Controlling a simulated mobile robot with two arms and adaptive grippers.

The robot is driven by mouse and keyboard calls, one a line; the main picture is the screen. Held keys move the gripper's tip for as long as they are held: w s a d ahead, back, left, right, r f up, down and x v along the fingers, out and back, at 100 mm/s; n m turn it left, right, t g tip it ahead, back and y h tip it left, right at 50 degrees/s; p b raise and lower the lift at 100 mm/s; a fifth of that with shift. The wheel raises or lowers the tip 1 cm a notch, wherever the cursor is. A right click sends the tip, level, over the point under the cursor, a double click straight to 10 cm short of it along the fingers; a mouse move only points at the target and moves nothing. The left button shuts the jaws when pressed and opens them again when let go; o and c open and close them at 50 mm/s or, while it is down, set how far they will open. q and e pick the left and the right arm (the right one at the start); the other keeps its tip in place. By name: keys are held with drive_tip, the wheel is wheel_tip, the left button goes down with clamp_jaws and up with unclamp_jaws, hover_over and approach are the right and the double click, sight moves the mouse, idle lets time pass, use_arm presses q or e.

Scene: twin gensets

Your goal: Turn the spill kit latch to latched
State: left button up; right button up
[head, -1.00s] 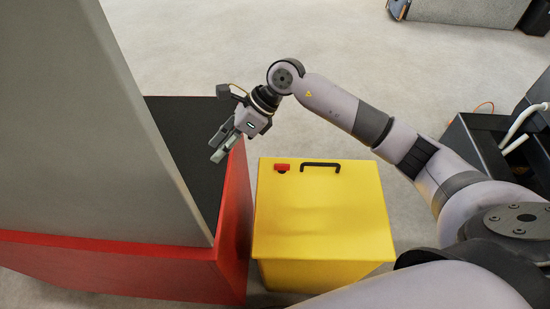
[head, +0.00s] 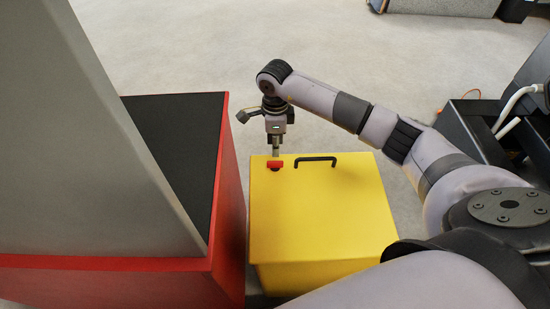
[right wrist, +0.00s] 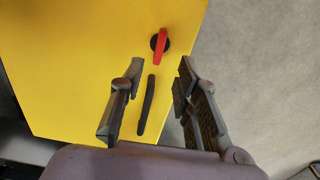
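The yellow spill kit box (head: 325,215) stands on the floor with its lid facing up. Its latch is a small red lever (head: 275,164) on a black round base, near the lid's far left corner. It also shows in the right wrist view as a red latch lever (right wrist: 161,42). My right gripper (head: 275,155) points down close to the latch in the head view. In the right wrist view the gripper (right wrist: 160,76) is open and empty, with the latch ahead of and between the fingertips. Whether anything touches is not clear. My left gripper is not in view.
A black bar handle (head: 316,160) sits on the lid just right of the latch. A red-edged base with a black top (head: 185,125) and a tall grey panel (head: 120,130) stands close on the left. Open floor (head: 200,45) lies behind.

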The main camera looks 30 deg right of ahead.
sight(275, 162)
wheel_tip(275, 162, down, 8)
drive_tip(key=shift+r, duration=0.25)
drive_tip(key=shift+c, duration=0.4)
clamp_jaws()
